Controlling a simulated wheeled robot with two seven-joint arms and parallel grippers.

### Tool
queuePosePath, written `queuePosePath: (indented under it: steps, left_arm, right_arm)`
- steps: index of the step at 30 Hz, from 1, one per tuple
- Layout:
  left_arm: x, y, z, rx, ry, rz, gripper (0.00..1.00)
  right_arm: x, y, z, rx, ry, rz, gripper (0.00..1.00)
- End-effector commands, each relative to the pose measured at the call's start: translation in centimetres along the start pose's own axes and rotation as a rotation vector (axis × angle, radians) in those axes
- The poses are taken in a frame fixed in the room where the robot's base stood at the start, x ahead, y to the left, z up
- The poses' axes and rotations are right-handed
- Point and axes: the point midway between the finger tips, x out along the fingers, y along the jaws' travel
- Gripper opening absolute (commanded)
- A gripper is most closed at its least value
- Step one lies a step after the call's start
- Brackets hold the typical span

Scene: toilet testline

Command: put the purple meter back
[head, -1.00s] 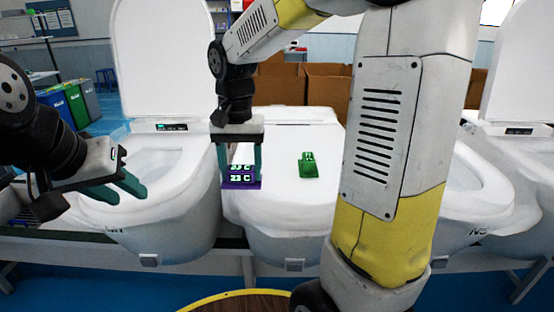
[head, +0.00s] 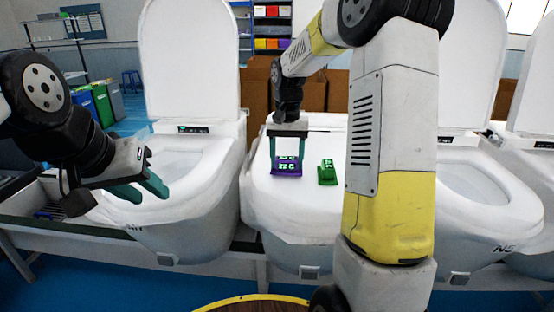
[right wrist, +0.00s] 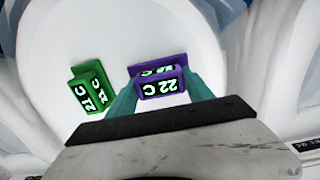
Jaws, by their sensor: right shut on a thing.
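The purple meter (head: 288,170) has a lit display and is at the closed white toilet lid (head: 264,205), left of the green meter (head: 327,172). My right gripper (head: 287,162) points down from above, its teal fingers shut on the purple meter's two sides. In the right wrist view the purple meter (right wrist: 160,86) reads 22 C and sits between the fingertips. I cannot tell whether its base touches the lid. The green meter (right wrist: 91,90) stands apart beside it.
An open toilet (head: 172,215) stands to the left and another open one (head: 490,215) to the right. Cardboard boxes (head: 312,92) are behind the middle toilet. Coloured bins (head: 98,102) stand at the back left. The lid in front of the meters is clear.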

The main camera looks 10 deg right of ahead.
Motion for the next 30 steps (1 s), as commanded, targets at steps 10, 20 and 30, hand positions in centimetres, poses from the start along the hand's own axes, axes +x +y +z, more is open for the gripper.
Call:
queuePosePath:
  steps: [10, 20, 30]
  left_arm:
    - [0.0, 0.0, 0.0, 0.0, 0.0, 0.0, 0.36]
    - [0.0, 0.0, 0.0, 0.0, 0.0, 0.0, 0.36]
    - [0.0, 0.0, 0.0, 0.0, 0.0, 0.0, 0.36]
  right_arm:
    - [1.1, 0.0, 0.0, 0.0, 0.001, -0.001, 0.05]
    - [1.3, 0.0, 0.0, 0.001, 0.001, -0.001, 0.81]
    - [0.1, -0.1, -0.1, 0.001, 0.004, -0.002, 0.81]
